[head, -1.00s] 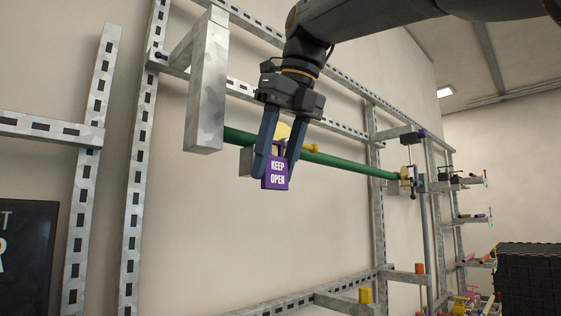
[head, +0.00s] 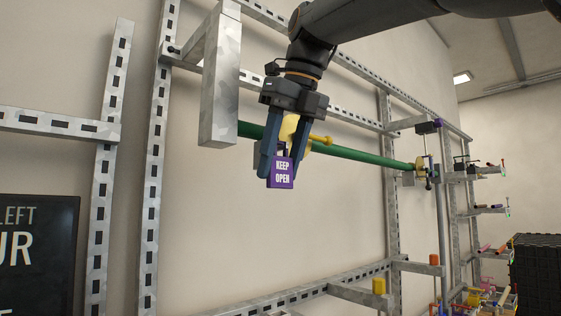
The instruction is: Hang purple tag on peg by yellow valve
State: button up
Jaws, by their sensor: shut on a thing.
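The purple tag (head: 281,173) reads "KEEP OPEN" in white letters. My gripper (head: 281,173) points down with its two blue fingers shut on the tag, which hangs at the fingertips. Right behind the fingers is a yellow valve part (head: 291,127) on the green pipe (head: 360,157), with a yellow stub pointing right. The fingers hide much of this valve. I cannot make out a peg beside it, and cannot tell whether the tag touches anything behind it.
A thick grey post (head: 220,85) stands left of the gripper at the pipe's near end. Slotted metal rails (head: 151,190) line the wall. A second yellow fitting (head: 421,166) sits at the pipe's far end. Shelves with small coloured parts (head: 490,210) and a black crate (head: 536,265) are at right.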

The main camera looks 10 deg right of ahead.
jog(key=o, duration=1.2)
jog(key=shift+o, duration=0.2)
jog(key=s+d+b, duration=0.1)
jog(key=s+d, duration=0.5)
jog(key=s, duration=0.4)
jog(key=shift+d+b, duration=0.35)
dwell(0.3)
dwell(0.5)
